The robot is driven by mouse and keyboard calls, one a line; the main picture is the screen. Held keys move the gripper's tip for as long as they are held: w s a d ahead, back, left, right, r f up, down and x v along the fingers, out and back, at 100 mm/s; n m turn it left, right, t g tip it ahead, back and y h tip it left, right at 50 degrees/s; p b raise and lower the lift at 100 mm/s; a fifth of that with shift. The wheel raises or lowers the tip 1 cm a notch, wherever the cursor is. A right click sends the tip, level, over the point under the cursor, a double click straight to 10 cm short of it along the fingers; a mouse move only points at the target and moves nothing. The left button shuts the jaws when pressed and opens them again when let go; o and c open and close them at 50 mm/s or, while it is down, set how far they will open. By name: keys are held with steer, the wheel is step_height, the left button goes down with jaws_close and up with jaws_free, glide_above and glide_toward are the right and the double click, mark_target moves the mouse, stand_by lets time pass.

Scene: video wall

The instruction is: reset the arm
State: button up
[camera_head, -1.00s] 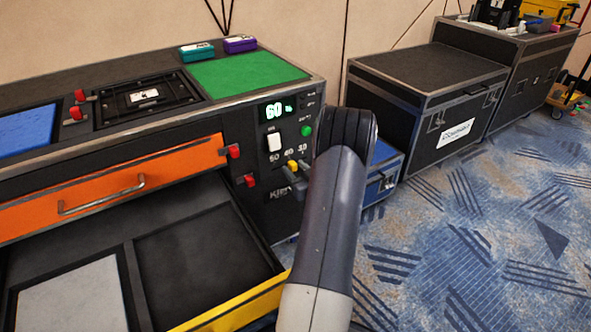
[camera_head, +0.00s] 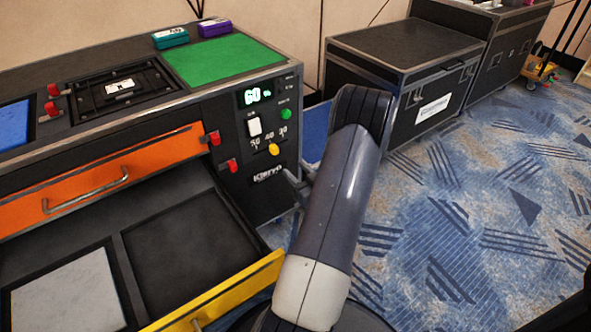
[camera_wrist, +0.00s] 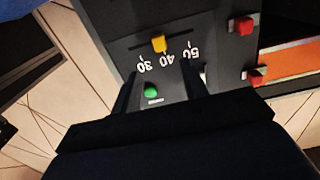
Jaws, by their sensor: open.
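My arm (camera_head: 340,215) rises through the middle of the head view. My gripper (camera_head: 298,186) shows there beside the control panel, partly hidden by the arm. In the wrist view my gripper (camera_wrist: 158,88) is open, its two dark fingers apart with nothing between them. The panel's yellow slider knob (camera_head: 274,149) stands near the 40 mark, and it also shows beyond the fingertips in the wrist view (camera_wrist: 158,43). A green button (camera_head: 286,114) and a white switch (camera_head: 254,127) sit above the scale. The display (camera_head: 256,94) reads 60.
An orange-fronted drawer (camera_head: 120,180) is above a pulled-out drawer with a yellow front (camera_head: 215,295). Red latches (camera_head: 233,166) stick out near the panel. Black cases (camera_head: 405,50) stand at the back right. The carpet (camera_head: 450,220) at right is mostly clear.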

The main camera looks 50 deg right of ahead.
mark_target(274, 152)
steer(key=b+x, duration=0.3)
steer(key=x, duration=0.8)
steer(key=shift+a, duration=0.45)
